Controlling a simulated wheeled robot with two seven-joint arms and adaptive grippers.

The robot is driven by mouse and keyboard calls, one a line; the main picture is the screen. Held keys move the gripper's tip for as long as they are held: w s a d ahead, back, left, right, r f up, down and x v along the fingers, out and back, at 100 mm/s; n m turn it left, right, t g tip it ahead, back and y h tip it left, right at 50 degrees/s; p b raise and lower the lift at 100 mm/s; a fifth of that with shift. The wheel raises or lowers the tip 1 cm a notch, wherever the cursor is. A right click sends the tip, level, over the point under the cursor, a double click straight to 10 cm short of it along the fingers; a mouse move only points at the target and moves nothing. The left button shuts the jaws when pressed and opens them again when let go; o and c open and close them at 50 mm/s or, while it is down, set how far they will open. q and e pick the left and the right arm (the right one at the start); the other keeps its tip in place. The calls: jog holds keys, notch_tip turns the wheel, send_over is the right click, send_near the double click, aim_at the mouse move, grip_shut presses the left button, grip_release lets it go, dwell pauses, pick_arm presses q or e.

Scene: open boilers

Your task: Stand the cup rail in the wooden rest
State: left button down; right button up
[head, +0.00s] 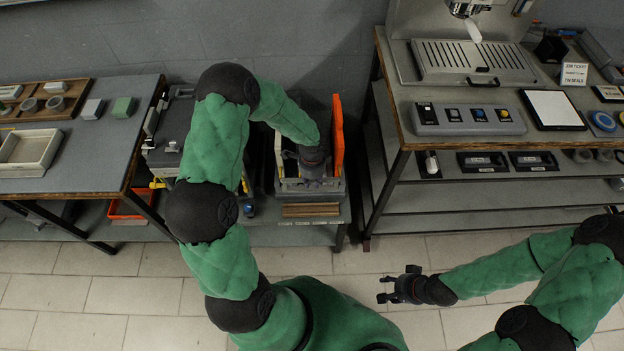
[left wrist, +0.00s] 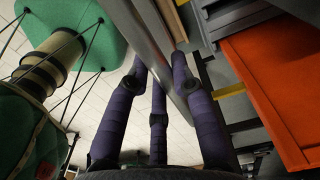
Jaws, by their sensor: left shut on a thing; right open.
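My left gripper (head: 312,178) reaches down into a grey box-like unit at the back centre, beside an upright orange panel. In the left wrist view its dark purple fingers (left wrist: 160,66) are closed around a long grey metal bar, the cup rail (left wrist: 138,25), which runs lengthwise between them. In the head view I cannot make out the rail clearly. A brown wooden piece (head: 311,210), which looks like the wooden rest, lies at the front edge of the low shelf just below my left gripper. My right gripper (head: 395,289) is open and empty above the tiled floor.
The orange panel (head: 338,135) stands close to the right of my left gripper, and also shows in the left wrist view (left wrist: 275,85). A workbench (head: 80,165) with trays stands left. A bench with a coffee machine (head: 472,62) stands right. The floor in front is free.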

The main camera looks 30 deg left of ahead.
aim_at(312, 189)
pick_arm(q)
jog(key=shift+f+b, duration=6.35)
jog(key=shift+f, duration=1.75)
jog(key=shift+f+b, duration=0.75)
jog(key=shift+f, duration=0.2)
jog(key=c, duration=1)
grip_release()
notch_tip(312, 189, up, 12)
jog(key=shift+r, duration=0.1)
jog(key=s+d+f+n+h+p, duration=0.2)
jog(key=s+d+f+n+p, duration=0.1)
jog(key=s+d+n, duration=0.4)
jog(key=s+d+f+n+h+p, duration=0.2)
jog(key=s+d+f+n, duration=0.4)
jog(key=s+d, duration=0.4)
jog(key=shift+d+f+n+p, duration=0.15)
jog(key=shift+d+n+p, duration=0.35)
jog(key=shift+d+p, duration=0.1)
